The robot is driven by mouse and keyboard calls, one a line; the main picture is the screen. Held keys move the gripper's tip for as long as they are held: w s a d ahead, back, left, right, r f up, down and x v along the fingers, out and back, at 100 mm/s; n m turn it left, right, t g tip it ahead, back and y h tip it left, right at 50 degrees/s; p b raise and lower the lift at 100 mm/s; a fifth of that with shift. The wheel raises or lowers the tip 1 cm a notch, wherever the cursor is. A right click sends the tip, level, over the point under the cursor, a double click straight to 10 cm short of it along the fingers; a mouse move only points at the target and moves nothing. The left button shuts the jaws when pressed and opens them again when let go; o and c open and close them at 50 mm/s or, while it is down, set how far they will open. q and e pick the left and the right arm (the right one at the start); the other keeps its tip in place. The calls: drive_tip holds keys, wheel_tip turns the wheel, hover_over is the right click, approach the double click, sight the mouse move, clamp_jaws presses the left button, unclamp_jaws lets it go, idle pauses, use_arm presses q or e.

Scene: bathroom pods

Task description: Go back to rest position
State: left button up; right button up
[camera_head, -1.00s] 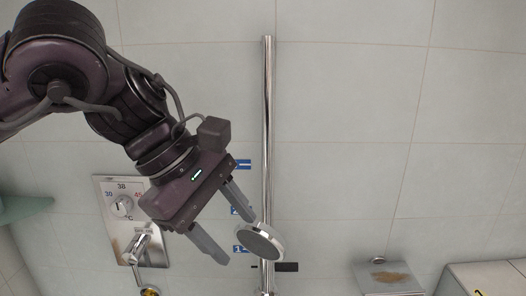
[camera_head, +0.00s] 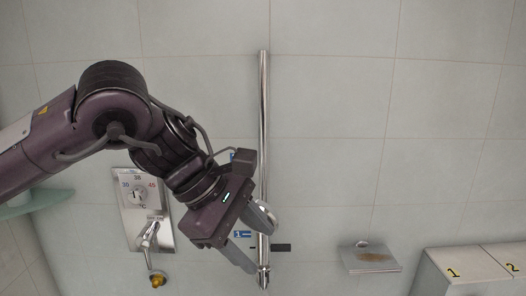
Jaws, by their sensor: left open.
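My left gripper (camera_head: 258,238) is in the lower middle of the head view, at the end of my arm from the left. Its jaws are open and point down and right. The shower head (camera_head: 262,217) is partly hidden behind the gripper, close to one finger; I cannot tell whether they touch. It is at the vertical chrome rail (camera_head: 264,120) on the tiled wall. Blue numbered marks (camera_head: 243,234) sit beside the rail, partly covered by the gripper. My right gripper is not in view.
A thermostat panel (camera_head: 137,190) with a dial and lever is on the wall left of the gripper. A metal soap shelf (camera_head: 371,258) is at lower right. Boxes numbered 1 and 2 (camera_head: 470,267) stand at the right edge. A green shelf (camera_head: 30,204) is at left. The upper right wall is clear.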

use_arm(q)
drive_tip(key=d+f+n+t+h, duration=0.2)
drive_tip(key=d+f+n+h, duration=0.15)
drive_tip(key=d+n, duration=0.3)
drive_tip(key=d+f+n+t+h, duration=0.1)
drive_tip(key=d+f+n+h, duration=0.1)
drive_tip(key=d+n+h, duration=0.35)
drive_tip(key=w+a+f+n+t+y, duration=0.4)
drive_tip(key=a+f+n, duration=0.35)
drive_tip(key=n, duration=0.85)
drive_tip(key=w+a+f+n+t+y, duration=0.25)
drive_tip(key=a+f+n+y, duration=0.45)
drive_tip(key=n, duration=0.9)
drive_tip(key=s+a+f+n+g+y, duration=0.4)
drive_tip(key=s+a+f+n+g, duration=0.3)
drive_tip(key=s+a+f+n, duration=0.85)
wheel_tip(320, 180, down, 30)
drive_tip(key=s+m+g+b, duration=0.1)
drive_tip(key=s+m+b, duration=0.1)
drive_tip(key=s+a+f+g+b, duration=0.1)
drive_tip(key=s+a+f, duration=0.2)
drive_tip(key=s+f, duration=1.8)
drive_tip(key=shift+a+f+g+y, duration=0.2)
drive_tip(key=shift+f+g+y, duration=0.1)
drive_tip(key=shift+g, duration=0.05)
